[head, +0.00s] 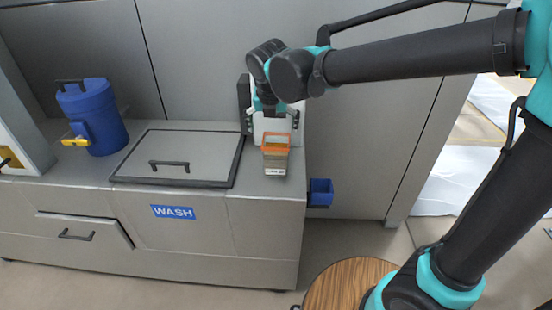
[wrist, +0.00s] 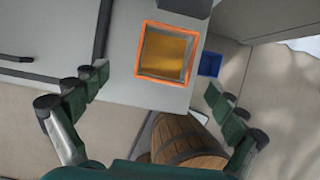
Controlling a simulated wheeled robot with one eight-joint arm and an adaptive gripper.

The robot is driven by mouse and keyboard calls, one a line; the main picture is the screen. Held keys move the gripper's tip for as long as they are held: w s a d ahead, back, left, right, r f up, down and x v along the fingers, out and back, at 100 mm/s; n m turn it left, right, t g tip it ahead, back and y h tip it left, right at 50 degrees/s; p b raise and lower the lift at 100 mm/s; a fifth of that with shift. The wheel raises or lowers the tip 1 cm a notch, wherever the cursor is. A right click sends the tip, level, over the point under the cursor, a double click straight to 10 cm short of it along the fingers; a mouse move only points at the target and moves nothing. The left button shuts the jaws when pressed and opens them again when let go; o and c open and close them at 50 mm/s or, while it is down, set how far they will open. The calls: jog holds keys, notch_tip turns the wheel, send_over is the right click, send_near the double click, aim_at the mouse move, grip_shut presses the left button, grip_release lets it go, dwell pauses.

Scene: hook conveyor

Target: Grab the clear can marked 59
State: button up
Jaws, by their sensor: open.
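A clear, square-looking can (head: 275,158) with an orange rim and brownish contents stands at the right end of the grey counter. A small white label (head: 275,171) shows low on its front; its number is too small to read. The can also shows from above in the wrist view (wrist: 165,58), with yellow-brown inside. My gripper (head: 273,119) is open and empty above the can, pointing down. In the wrist view, my gripper's fingers (wrist: 157,79) are spread wide, one to each side of the can, with gaps between.
A lidded hatch (head: 178,158) and a blue jug with a yellow tap (head: 94,118) are on the counter to the left. A small blue bin (head: 321,193) hangs at the counter's right side. A wooden barrel (wrist: 180,143) stands on the floor. A wall rises behind the can.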

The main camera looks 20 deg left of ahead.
aim_at(274, 141)
jog(key=x, duration=0.7)
jog(key=shift+w+d+f, duration=0.1)
jog(key=shift+w+f, duration=0.05)
jog(key=shift+f, duration=0.1)
jog(key=shift+w+d+x, duration=0.1)
jog(key=shift+d+x, duration=0.05)
jog(key=shift+x, duration=1.2)
jog(key=shift+w+d+x, duration=0.1)
jog(key=shift+w+x, duration=0.05)
jog(key=shift+x, duration=1.15)
jog(key=shift+d, duration=0.1)
jog(key=shift+r, duration=0.1)
jog(key=c, duration=1.9)
